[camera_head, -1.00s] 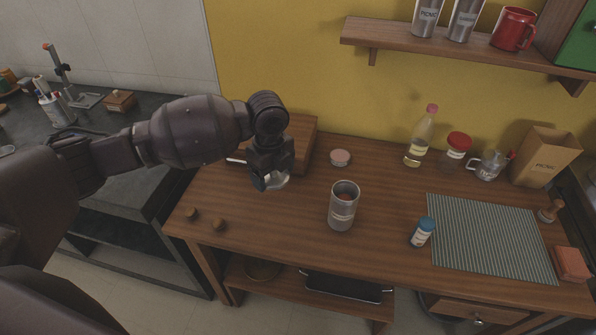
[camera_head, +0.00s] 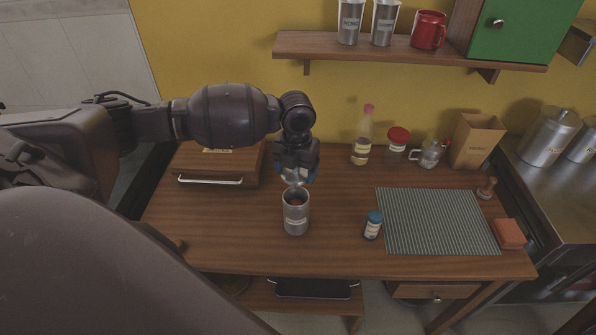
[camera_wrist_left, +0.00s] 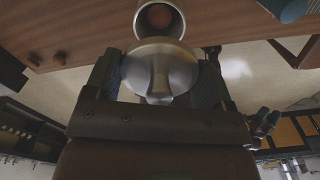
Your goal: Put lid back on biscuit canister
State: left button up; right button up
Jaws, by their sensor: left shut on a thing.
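The open biscuit canister (camera_head: 296,215), a steel cylinder with a pale label, stands upright on the wooden table; something reddish-brown shows inside it. My left gripper (camera_head: 296,178) is just behind and above the canister's mouth in the head view. It is shut on the steel lid (camera_wrist_left: 160,70), which fills the space between the fingers in the left wrist view. The canister's open mouth (camera_wrist_left: 160,18) shows beyond the lid there, so the lid is not seated on it. Whether lid and rim touch cannot be told. My right gripper is not in view.
A blue-capped jar (camera_head: 373,225) stands right of the canister, beside a striped mat (camera_head: 437,220). A wooden box (camera_head: 215,165) is at the back left. A bottle (camera_head: 362,140), a red-lidded jar (camera_head: 396,146) and a paper bag (camera_head: 476,140) line the back. A shelf (camera_head: 400,52) hangs above.

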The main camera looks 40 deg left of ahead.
pick_arm(q)
jog(key=shift+w+d+m, duration=0.1)
jog(key=shift+m, duration=0.9)
jog(key=shift+f, duration=0.15)
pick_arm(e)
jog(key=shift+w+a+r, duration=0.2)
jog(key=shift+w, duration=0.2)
pick_arm(q)
jog(key=shift+f+b, duration=0.65)
notch_tip(320, 180, down, 3)
jog(key=shift+f+b, duration=0.1)
jog(key=shift+b, duration=1.1)
jog(key=shift+f, duration=0.85)
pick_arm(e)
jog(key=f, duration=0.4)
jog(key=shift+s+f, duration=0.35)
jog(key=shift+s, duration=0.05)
